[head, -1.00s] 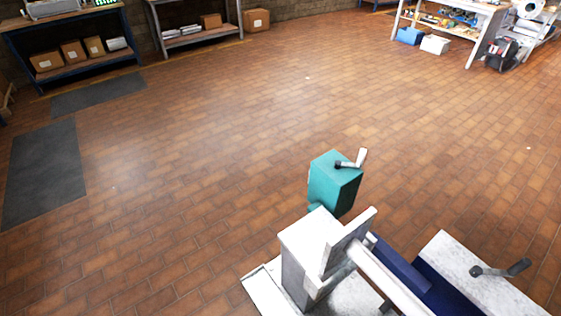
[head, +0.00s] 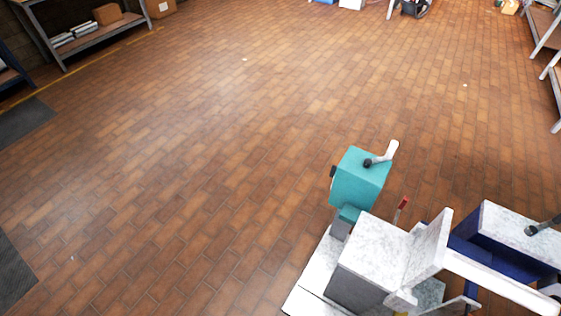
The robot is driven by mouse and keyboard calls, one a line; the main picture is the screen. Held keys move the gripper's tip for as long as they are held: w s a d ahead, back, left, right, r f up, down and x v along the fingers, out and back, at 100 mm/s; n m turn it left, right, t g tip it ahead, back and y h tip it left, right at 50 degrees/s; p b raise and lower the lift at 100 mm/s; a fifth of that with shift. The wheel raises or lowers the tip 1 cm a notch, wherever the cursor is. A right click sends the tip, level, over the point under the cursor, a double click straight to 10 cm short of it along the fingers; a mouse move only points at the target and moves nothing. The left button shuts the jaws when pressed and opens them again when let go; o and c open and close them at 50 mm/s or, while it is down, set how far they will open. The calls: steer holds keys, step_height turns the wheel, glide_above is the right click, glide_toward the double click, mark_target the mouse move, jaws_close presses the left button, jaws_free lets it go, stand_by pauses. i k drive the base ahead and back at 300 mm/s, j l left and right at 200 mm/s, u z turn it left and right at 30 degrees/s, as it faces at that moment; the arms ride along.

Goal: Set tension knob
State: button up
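A machine stands at the lower right of the head view. Its teal box (head: 359,181) carries a black hub with a pale crank handle (head: 382,156) on top. A mottled white block (head: 375,247) and an upright white plate (head: 428,246) stand in front of it. A small red-tipped lever (head: 402,205) shows behind the block. At the right is a navy blue body with a mottled white top (head: 505,225) and a dark handle (head: 540,227). I cannot tell which part is the tension knob. My gripper is not in view.
Brown brick-tile floor (head: 200,170) lies open to the left of and behind the machine. A shelf (head: 85,35) with a cardboard box stands at the far left, another shelf unit at the right edge. Dark mats (head: 22,122) lie at the left edge.

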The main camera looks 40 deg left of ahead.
mark_target(334, 167)
steer(key=k+j, duration=0.1)
steer(key=j, duration=1.2)
steer(key=k+j+u, duration=0.1)
steer(key=j, duration=0.55)
steer(key=i, duration=0.95)
steer(key=i+j, duration=0.1)
steer(key=j, duration=0.25)
steer(key=i+j, duration=0.15)
steer(key=j, duration=0.25)
steer(key=i+j, duration=0.1)
steer(key=j, duration=0.25)
steer(key=i+j, duration=0.1)
steer(key=j, duration=0.3)
steer(key=z, duration=0.05)
